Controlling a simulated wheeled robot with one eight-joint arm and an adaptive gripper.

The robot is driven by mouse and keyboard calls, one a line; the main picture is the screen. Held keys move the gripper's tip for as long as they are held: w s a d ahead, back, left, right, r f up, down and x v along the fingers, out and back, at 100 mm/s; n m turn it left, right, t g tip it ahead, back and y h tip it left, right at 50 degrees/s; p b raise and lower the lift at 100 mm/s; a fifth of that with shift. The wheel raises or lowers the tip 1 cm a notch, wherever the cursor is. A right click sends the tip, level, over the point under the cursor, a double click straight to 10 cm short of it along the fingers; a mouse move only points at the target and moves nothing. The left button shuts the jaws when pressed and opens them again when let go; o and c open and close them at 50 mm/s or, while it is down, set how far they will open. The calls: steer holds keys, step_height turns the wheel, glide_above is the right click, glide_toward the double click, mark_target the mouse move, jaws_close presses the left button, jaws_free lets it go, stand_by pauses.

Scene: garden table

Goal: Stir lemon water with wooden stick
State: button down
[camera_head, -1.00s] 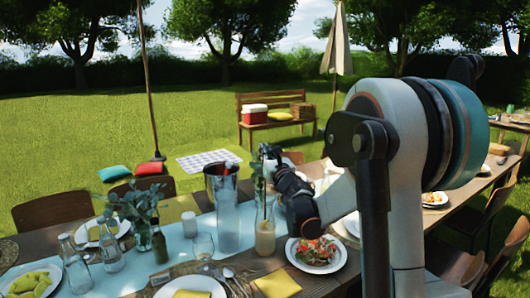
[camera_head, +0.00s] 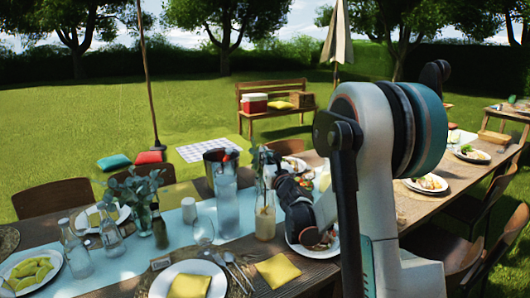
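A clear narrow-necked carafe (camera_head: 265,222) with pale yellowish liquid stands on the table near the middle of the view. A tall clear vessel (camera_head: 228,208) with bluish, watery contents stands just left of it. I cannot tell for certain which one holds the lemon water. My gripper (camera_head: 263,160) is at the carafe's upper end, small and dark, with the wrist reaching in from the right. Its fingers are too small to tell whether they are open or shut. A thin upright shape shows at the carafe's neck; I cannot make out a wooden stick.
A dark bottle (camera_head: 159,228) and glass bottles (camera_head: 74,250) stand left. A plate of food (camera_head: 309,250) lies under my wrist. A yellow napkin (camera_head: 278,271) lies in front.

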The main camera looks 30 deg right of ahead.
steer(key=shift+f, duration=2.5)
steer(key=shift+a, duration=0.15)
steer(key=shift+a, duration=0.55)
steer(key=shift+s+d, duration=0.65)
steer(key=shift+d, duration=0.1)
